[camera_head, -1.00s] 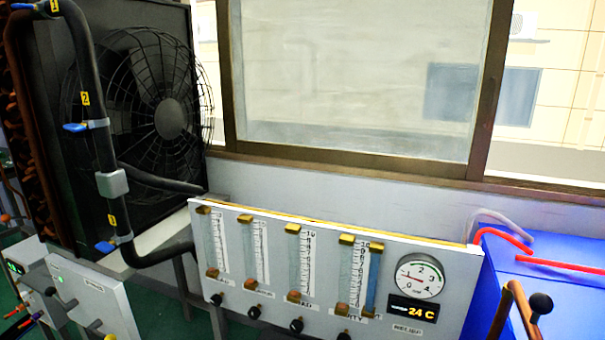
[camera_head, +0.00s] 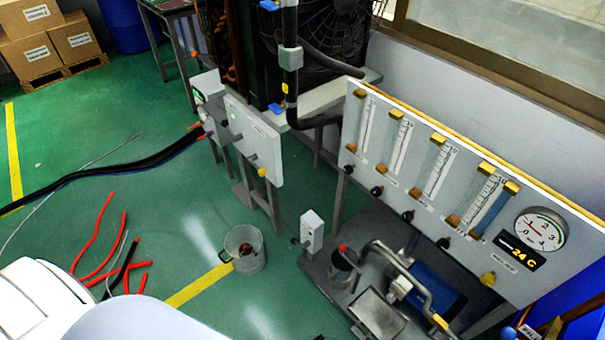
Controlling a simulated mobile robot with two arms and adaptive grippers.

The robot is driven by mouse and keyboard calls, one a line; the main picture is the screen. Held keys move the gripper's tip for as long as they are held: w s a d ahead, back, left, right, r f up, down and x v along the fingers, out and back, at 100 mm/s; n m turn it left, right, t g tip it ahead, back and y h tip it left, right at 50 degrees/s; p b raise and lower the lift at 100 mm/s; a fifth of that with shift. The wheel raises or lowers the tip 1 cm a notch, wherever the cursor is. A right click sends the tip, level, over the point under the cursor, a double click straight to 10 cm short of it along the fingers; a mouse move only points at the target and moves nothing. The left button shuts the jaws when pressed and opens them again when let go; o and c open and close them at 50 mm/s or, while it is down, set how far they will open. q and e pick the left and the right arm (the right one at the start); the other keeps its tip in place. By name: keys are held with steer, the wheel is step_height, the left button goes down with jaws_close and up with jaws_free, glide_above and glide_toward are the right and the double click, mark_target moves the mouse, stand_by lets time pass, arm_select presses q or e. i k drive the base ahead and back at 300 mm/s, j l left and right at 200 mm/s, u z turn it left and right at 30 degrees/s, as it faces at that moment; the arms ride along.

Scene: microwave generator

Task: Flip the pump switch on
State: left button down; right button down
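No part in view is clearly labelled as the pump switch. A white control panel (camera_head: 254,143) left of centre carries small levers and a yellow knob (camera_head: 262,172). A smaller box with a green light (camera_head: 207,92) stands at its left. Neither gripper shows in the head view.
A flowmeter panel (camera_head: 405,203) with a gauge (camera_head: 541,229) stands at right. A metal bucket (camera_head: 245,249), red and black tube pieces (camera_head: 104,236) and a thick black cable (camera_head: 100,172) lie on the green floor. Cardboard boxes (camera_head: 45,45) are at the far left.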

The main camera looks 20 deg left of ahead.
mark_target(294, 241)
steer(key=u, duration=0.85)
steer(key=i+j, duration=0.15)
steer(key=j, duration=0.25)
